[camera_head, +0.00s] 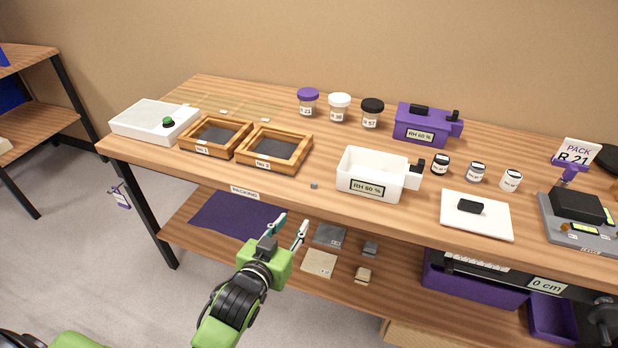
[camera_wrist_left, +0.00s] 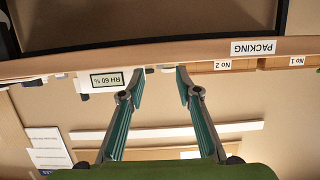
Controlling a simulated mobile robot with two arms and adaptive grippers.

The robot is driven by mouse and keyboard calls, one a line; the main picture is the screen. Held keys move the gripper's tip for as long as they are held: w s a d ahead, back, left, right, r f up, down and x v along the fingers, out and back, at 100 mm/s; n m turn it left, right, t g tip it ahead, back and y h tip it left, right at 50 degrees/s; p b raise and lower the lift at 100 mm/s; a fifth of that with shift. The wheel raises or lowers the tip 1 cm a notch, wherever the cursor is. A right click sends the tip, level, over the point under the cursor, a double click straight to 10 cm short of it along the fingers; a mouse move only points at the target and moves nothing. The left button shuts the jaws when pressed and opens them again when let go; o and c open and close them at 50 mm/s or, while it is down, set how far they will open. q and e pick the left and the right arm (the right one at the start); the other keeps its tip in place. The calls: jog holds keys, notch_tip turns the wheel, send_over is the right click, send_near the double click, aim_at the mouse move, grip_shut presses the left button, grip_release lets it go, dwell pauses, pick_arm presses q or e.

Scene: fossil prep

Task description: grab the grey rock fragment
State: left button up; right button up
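A small grey rock fragment (camera_head: 313,186) lies on the top of the wooden bench, near its front edge, left of the white RH 60 % box (camera_head: 371,176). Another small grey piece (camera_head: 370,248) lies on the lower shelf; I cannot tell whether it is rock. My left gripper (camera_head: 293,222) is open and empty, in front of the bench and apart from both grey pieces. In the left wrist view, its two fingers (camera_wrist_left: 161,74) stand apart, pointing at the bench edge, and the picture is upside down. My right gripper is not in view.
Two wooden trays (camera_head: 310,150) stand left of the fragment on the bench (camera_head: 230,178). Jars, a purple box (camera_head: 421,124) and a white board (camera_head: 476,226) are behind and to the right. The lower shelf (camera_head: 300,284) holds a purple mat (camera_head: 230,216) and flat tiles.

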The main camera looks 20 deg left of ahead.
pick_arm(q)
notch_tip(320, 180, up, 3)
jog(key=t, duration=0.1)
send_near(313, 185)
jog(key=w, duration=0.3)
jog(key=shift+w+f+p, duration=0.25)
jog(key=shift+w+p, duration=0.15)
jog(key=shift+w+d+f, duration=0.1)
jog(key=shift+w+f, duration=0.05)
jog(key=shift+w, duration=0.7)
jog(key=shift+w+a+f, duration=0.1)
jog(key=shift+w+f, duration=0.1)
jog(key=shift+w, duration=0.7)
jog(key=shift+w+d+f, duration=0.1)
jog(key=shift+w+f, duration=0.05)
jog(key=shift+w, duration=0.7)
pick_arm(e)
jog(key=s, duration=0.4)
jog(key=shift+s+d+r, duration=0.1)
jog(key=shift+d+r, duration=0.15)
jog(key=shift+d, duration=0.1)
pick_arm(q)
jog(key=c, duration=0.8)
